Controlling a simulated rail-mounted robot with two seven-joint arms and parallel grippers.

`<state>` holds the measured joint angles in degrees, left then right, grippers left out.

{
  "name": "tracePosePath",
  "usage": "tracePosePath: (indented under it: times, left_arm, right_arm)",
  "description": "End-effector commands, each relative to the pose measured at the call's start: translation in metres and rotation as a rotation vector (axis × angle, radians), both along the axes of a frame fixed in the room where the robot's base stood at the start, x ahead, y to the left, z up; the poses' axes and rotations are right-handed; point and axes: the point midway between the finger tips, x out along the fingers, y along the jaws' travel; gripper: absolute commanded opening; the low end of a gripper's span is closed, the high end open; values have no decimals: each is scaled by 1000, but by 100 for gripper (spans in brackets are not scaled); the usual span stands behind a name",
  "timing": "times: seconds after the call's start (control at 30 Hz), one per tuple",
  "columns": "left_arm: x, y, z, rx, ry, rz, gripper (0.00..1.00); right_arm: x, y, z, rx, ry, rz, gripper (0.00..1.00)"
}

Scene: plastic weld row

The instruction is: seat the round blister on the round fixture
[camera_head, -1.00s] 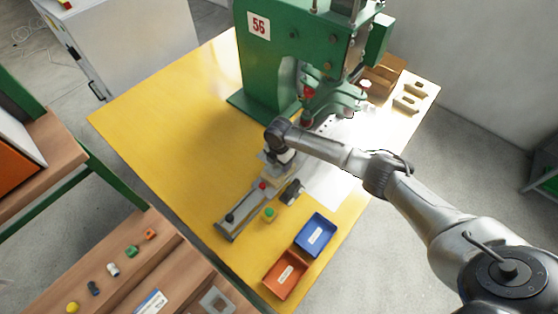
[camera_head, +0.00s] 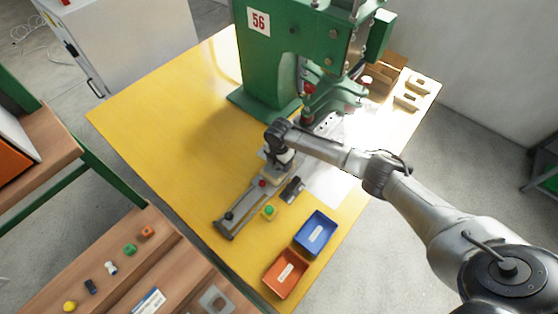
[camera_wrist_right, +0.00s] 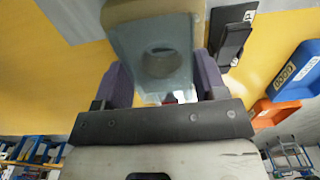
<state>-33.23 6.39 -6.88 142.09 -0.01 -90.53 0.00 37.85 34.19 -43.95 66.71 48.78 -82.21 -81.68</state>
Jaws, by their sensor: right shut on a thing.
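My right gripper (camera_head: 279,160) is above the slide on the yellow table, in front of the green press. In the right wrist view its two purple fingers (camera_wrist_right: 163,82) are shut on the round blister (camera_wrist_right: 180,88), a clear grey-blue plastic piece with a round recess. The beige round fixture (camera_wrist_right: 130,10) shows just beyond the blister in the wrist view, and the blister overlaps it there. In the head view the fixture (camera_head: 272,179) is partly hidden by the gripper. I cannot tell whether blister and fixture touch. My left gripper is not in view.
The green press (camera_head: 268,70) stands behind the gripper. A slide rail (camera_head: 240,208) runs to the lower left. A green button box (camera_head: 269,211), a blue bin (camera_head: 315,233) and an orange bin (camera_head: 286,273) stand in front. The table's left part is clear.

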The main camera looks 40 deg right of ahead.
Motion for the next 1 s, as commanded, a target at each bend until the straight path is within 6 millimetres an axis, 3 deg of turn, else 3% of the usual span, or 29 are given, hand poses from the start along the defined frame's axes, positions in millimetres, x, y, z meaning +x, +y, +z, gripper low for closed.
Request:
tracePosePath:
  times: [0.5,0.53,0.8,1.0]
  left_arm:
    - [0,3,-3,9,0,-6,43]
    - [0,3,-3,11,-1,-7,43]
    - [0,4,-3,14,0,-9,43]
    - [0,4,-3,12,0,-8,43]
  right_arm:
    - [0,0,-4,0,0,0,50]
    - [0,0,-4,0,0,0,67]
    - [0,0,-4,0,0,0,93]
    - [0,0,-4,0,0,0,93]
